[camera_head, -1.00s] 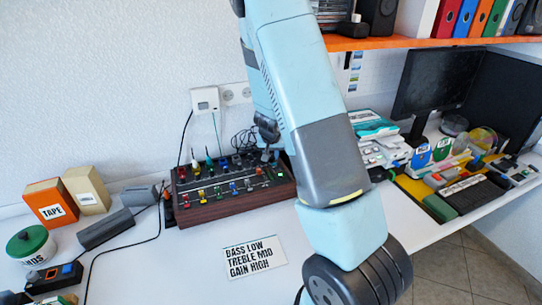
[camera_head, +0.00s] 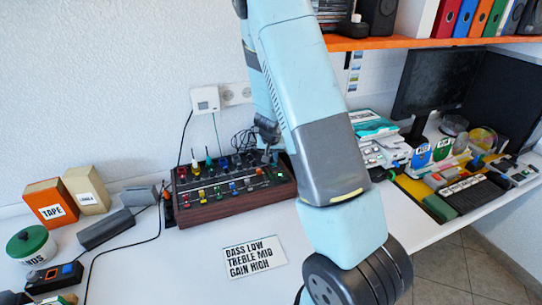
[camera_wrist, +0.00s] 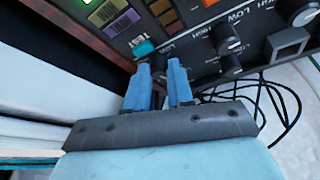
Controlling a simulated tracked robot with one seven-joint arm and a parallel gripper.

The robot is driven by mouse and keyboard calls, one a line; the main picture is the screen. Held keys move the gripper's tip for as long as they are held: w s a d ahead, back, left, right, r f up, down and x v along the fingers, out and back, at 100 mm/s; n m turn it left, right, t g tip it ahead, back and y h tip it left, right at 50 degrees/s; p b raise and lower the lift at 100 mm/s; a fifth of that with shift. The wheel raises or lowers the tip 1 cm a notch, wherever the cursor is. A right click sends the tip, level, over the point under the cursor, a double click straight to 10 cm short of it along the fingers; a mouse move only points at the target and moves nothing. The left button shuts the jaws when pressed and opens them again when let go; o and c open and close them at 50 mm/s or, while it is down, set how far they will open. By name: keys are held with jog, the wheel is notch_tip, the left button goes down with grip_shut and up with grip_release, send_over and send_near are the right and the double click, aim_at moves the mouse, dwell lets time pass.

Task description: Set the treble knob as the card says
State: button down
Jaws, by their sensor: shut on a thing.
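The mixer (camera_head: 226,207), a brown-sided box with rows of coloured knobs, stands on the white desk against the wall. The card (camera_head: 254,257) lies in front of it and reads "BASS LOW, TREBLE MID, GAIN HIGH". My gripper (camera_wrist: 160,75) is at the panel, its two blue fingers close together on a small dark knob mostly hidden between them. I cannot read that knob's name or see its pointer. "LOW" and "HIGH" marks and other dark knobs (camera_wrist: 229,40) show beside it. In the head view my arm covers the mixer's right end.
A teal cap (camera_wrist: 143,48) sits close to the left finger. Dark cables (camera_wrist: 270,100) loop right of the fingers. Boxes, a green-lidded tin (camera_head: 30,244) and cabled devices stand left; a monitor (camera_head: 437,80) and desk items stand right.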

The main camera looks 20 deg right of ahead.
jog(key=shift+a+f+m, duration=0.1)
jog(key=shift+a+m, duration=0.05)
jog(key=shift+m, duration=0.35)
jog(key=shift+m+g+h, duration=0.5)
jog(key=shift+m+h, duration=0.2)
jog(key=shift+m, duration=1)
jog(key=c, duration=1.3)
grip_release()
jog(key=shift+v, duration=6.9)
